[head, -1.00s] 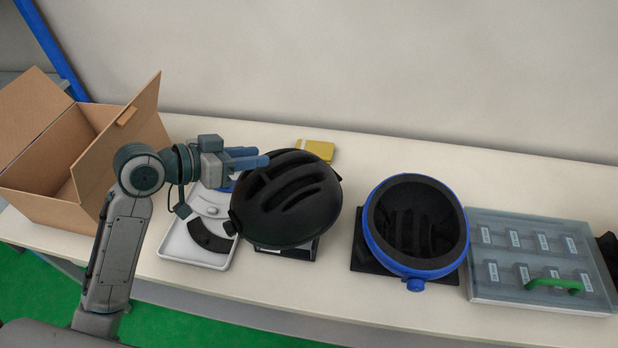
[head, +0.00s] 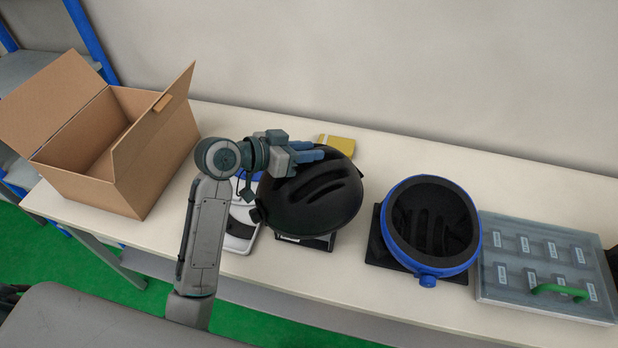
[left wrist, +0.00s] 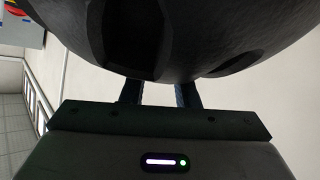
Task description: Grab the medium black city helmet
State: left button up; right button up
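The black helmet (head: 312,197), with long vents, rests tilted on a dark stand on the table in the head view. My left gripper (head: 318,153) is over its upper, far edge in that view, with two blue fingers apart. In the left wrist view the dark helmet shell (left wrist: 180,40) fills the top and hides the fingertips, and a gap shows between the finger bases. I see no firm hold, and contact is unclear. My right gripper is not in view.
A blue-rimmed helmet (head: 388,255) lies hollow side up to the right. Beyond it is a clear-lidded case (head: 500,285) with a green handle. An open cardboard box (head: 90,185) stands left. A white tray (head: 240,243) and yellow item (head: 345,144) sit near the black helmet.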

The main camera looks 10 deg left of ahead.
pick_arm(q)
jog(key=shift+x, duration=0.95)
jog(key=shift+s, duration=0.1)
grip_shut()
